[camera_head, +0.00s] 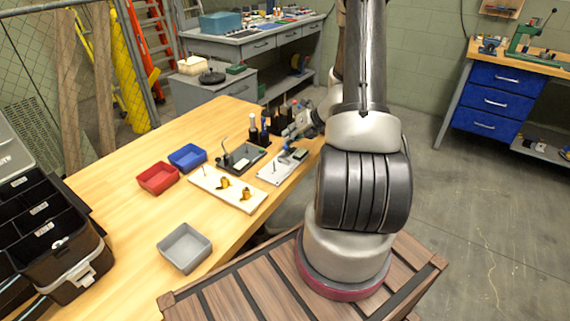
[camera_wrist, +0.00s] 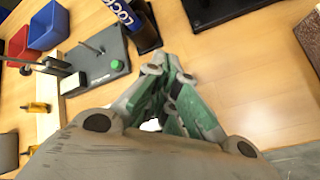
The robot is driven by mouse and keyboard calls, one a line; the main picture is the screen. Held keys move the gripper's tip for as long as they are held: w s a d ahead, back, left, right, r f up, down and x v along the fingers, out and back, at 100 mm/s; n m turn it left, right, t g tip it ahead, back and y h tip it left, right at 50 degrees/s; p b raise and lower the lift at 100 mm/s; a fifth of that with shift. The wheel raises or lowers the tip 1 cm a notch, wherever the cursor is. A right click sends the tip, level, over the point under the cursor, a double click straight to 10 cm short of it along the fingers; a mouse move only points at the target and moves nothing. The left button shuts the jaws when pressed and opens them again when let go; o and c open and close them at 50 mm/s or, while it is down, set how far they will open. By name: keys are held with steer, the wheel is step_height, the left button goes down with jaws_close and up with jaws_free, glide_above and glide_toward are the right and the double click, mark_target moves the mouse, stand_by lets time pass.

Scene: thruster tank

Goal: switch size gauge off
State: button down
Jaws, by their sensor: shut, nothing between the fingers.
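A dark grey plate (camera_wrist: 98,62) with a thin rod and a round green button (camera_wrist: 117,65) lies on the bench in the wrist view. I take it to be the size gauge, but its lettering is too small to read. The plate also shows in the head view (camera_head: 258,154), beside the bottles. My gripper (camera_wrist: 172,62) is shut and empty, with its fingertips to the right of the button in the wrist view and apart from it.
A blue bin (camera_head: 187,157) and a red bin (camera_head: 158,178) stand left of the plate. A white board (camera_head: 208,181) with brass parts lies in front. A grey tray (camera_head: 185,248) is nearer. A blue-labelled bottle (camera_wrist: 138,22) stands close behind the plate.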

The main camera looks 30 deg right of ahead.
steer(key=shift+r, duration=0.5)
step_height(320, 180, up, 6)
stand_by(0.5)
stand_by(0.4)
